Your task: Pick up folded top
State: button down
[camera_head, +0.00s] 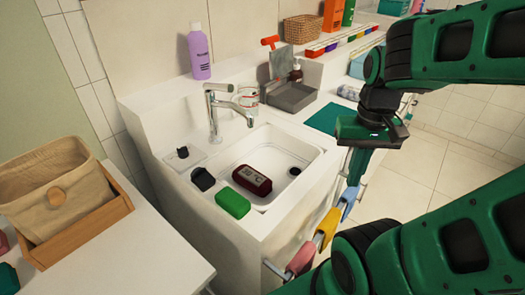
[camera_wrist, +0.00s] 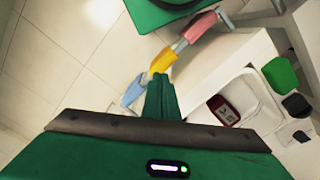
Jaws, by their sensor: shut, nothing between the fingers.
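I cannot make out a folded top for certain in either view. Pink (camera_head: 301,259), yellow (camera_head: 327,228) and blue (camera_head: 350,198) pieces, perhaps cloths, hang on a rail along the front of the sink cabinet. In the wrist view the yellow piece (camera_wrist: 163,61) lies just beyond my fingertips, with the blue piece (camera_wrist: 134,90) to the left and the pink piece (camera_wrist: 200,26) above. My gripper (camera_head: 354,180) points down in front of the cabinet, its fingers together and empty. It also shows in the wrist view (camera_wrist: 158,80). Whether it touches the rail is unclear.
The white sink (camera_head: 270,150) holds a dark red device (camera_head: 252,180); a green block (camera_head: 233,203) is on its rim. A beige fabric bin (camera_head: 45,185) in a wooden tray is at left. A purple bottle (camera_head: 199,52) stands behind. The tiled floor (camera_head: 410,185) at right is clear.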

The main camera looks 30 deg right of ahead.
aim_at(247, 177)
jog(key=k, duration=0.5)
jog(key=z, duration=1.4)
jog(key=i, duration=0.5)
jog(key=u, duration=1.55)
